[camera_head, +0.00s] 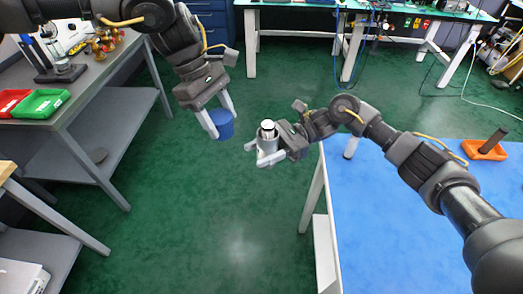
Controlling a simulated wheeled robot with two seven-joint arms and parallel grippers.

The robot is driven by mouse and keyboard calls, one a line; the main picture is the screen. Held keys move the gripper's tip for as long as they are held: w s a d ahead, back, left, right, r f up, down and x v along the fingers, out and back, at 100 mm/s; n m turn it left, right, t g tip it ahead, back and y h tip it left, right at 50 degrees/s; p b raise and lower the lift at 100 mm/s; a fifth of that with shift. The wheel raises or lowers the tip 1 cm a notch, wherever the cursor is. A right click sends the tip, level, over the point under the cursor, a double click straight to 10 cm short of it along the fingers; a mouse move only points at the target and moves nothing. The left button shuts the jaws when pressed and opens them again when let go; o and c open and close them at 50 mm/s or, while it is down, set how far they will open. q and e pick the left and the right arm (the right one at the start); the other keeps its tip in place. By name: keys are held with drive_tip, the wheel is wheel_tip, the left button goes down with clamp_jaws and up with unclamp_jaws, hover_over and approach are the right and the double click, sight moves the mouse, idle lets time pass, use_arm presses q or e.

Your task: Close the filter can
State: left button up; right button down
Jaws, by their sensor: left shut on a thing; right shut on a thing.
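My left gripper (215,122) is shut on a blue cup-shaped part (223,124), which looks like one half of the filter can, and holds it in the air above the green floor. My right gripper (261,152) is shut on a silver cylindrical part (267,141) with a white top (268,125), held roughly upright. The blue part is up and to the left of the silver part, and a gap shows between them. The inside of the blue part is hidden from this view.
A blue-topped table (420,230) stands at the right, with an orange tray (486,150) holding a dark rod. A grey bench (85,85) at the left carries red and green bins (40,103) and brass fittings. Open green floor lies below the grippers.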

use_arm(q)
wheel_tip(320, 180, up, 6)
drive_tip(key=r+n, duration=0.1)
hover_over(270, 125)
drive_tip(key=shift+w+a+f, duration=0.15)
drive_tip(key=shift+a+f, duration=0.05)
drive_tip(key=shift+f, duration=0.05)
drive_tip(key=shift+f, duration=0.1)
drive_tip(key=shift+f, duration=1.95)
drive_tip(key=shift+f, duration=0.1)
drive_tip(key=shift+f, duration=0.8)
drive_tip(key=shift+f, duration=0.55)
